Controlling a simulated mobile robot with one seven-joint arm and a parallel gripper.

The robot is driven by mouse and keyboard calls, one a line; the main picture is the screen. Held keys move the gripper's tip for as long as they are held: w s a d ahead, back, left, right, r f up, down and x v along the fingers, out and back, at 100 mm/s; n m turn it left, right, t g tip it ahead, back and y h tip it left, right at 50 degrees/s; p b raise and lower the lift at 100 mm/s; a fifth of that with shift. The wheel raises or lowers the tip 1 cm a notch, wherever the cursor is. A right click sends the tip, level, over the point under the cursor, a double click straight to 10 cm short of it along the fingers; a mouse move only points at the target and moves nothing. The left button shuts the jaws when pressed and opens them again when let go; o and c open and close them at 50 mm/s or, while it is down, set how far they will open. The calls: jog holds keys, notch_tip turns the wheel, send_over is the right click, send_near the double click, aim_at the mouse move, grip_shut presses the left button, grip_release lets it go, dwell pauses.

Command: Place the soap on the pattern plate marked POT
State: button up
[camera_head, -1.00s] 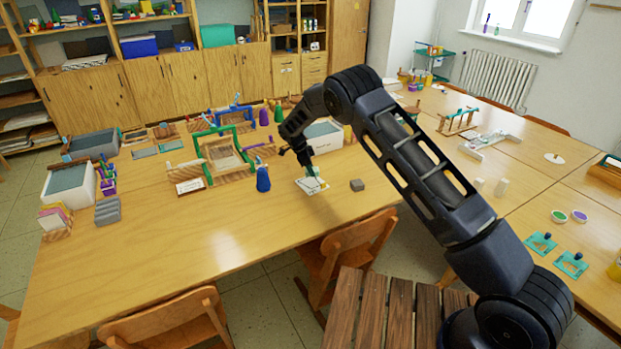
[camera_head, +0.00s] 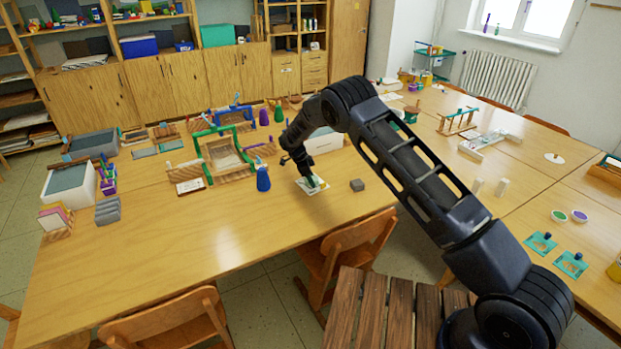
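A white plate (camera_head: 322,187) with small dark and yellow markings lies flat on the large wooden table; its lettering is too small to read, so I cannot confirm POT. My gripper (camera_head: 310,180) points down at the plate's left part, very low over it. A small green piece (camera_head: 315,181) shows at the fingertips, over the plate. It may be the soap, but I cannot tell for sure, nor whether it touches the plate. The fingers are too small and dark to show whether they are closed on it.
A grey block (camera_head: 357,185) sits right of the plate. A blue bottle-shaped piece (camera_head: 263,179) stands to its left. A white-fronted box (camera_head: 325,142) is behind my gripper. A green frame (camera_head: 222,155) and a small labelled card (camera_head: 190,187) are further left. The front table area is clear.

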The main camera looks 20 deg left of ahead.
jog(key=shift+r, duration=0.1)
jog(key=v, duration=1.2)
jog(key=w+d+r+n+y, duration=0.1)
jog(key=w+d+r, duration=0.1)
jog(key=d+r, duration=0.75)
jog(key=w+d+r+n+y, duration=0.1)
jog(key=w+d+r, duration=0.1)
jog(key=d+r, duration=0.75)
jog(key=s+d+r+n+y, duration=0.15)
jog(key=s+d+r, duration=0.35)
jog(key=d, duration=0.5)
jog(key=s+d+r+n, duration=0.2)
jog(key=d+r, duration=0.6)
jog(key=d, duration=0.2)
jog(key=s+d+r+n+t, duration=0.1)
jog(key=s+d+r+n, duration=0.15)
jog(key=s+d, duration=0.55)
jog(key=s+d+r+n, duration=0.1)
jog(key=s+d+r, duration=0.2)
jog(key=s+d, duration=0.5)
jog(key=s+d+f+n+t, duration=0.1)
jog(key=s+d+f+n, duration=0.1)
jog(key=s, duration=0.7)
jog(key=s+d+f+n, duration=0.2)
jog(key=s+d, duration=0.3)
jog(key=s, duration=0.4)
jog(key=shift+s+d+f+t, duration=0.3)
jog(key=shift+d+t, duration=0.05)
jog(key=shift+t, duration=0.05)
